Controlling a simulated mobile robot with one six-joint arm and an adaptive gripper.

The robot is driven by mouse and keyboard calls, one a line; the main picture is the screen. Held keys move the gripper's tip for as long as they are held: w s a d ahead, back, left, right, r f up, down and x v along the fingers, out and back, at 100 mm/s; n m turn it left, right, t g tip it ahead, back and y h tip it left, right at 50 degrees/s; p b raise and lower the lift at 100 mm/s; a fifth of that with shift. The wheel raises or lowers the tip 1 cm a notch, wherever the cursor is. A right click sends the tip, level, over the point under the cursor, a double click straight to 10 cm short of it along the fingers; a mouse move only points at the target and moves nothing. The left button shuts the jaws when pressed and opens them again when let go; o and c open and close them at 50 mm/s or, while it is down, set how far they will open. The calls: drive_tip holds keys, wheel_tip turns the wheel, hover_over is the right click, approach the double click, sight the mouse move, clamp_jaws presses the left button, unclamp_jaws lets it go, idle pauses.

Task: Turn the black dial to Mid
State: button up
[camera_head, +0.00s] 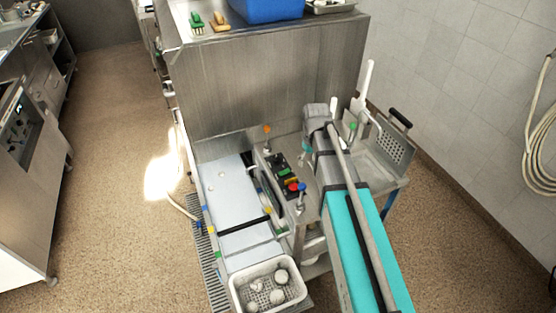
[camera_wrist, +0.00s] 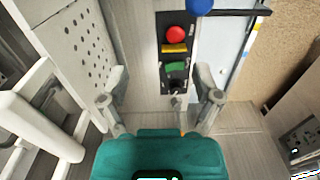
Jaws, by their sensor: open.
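The control panel (camera_wrist: 160,22) is a black strip on a metal housing in the wrist view. It carries a red button (camera_wrist: 175,34), a yellow label (camera_wrist: 174,48), a green button (camera_wrist: 175,67) and, nearest to me, the small black dial (camera_wrist: 177,88). The dial's pointer and its marks are too small to read. My gripper (camera_wrist: 161,80) is open, its fingers apart on either side of the dial's end of the panel, with nothing between them clearly touched. In the head view the panel (camera_head: 278,160) shows left of my arm; the dial is hard to make out there.
A blue knob (camera_wrist: 200,7) stands beyond the red button. In the head view, a white crate (camera_head: 236,289) holds several pale round items, and a tall metal cabinet (camera_head: 260,85) stands behind the panel.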

sight(276, 157)
drive_tip(key=w+a+f+n+b, duration=0.1)
drive_tip(key=w+a+n, duration=0.2)
drive_tip(key=w+a, duration=0.3)
drive_tip(key=w+a+f+n+b, duration=0.2)
drive_tip(key=w+a, duration=0.3)
drive_tip(key=w, duration=0.8)
drive_tip(key=shift+a+f+n, duration=0.2)
drive_tip(key=shift+a+n, duration=0.2)
drive_tip(key=shift+n, duration=0.4)
drive_tip(key=shift+f, duration=0.2)
drive_tip(key=f+b, duration=1.3)
drive_tip(key=shift+s+f+b, duration=0.2)
drive_tip(key=shift+b, duration=0.1)
clamp_jaws()
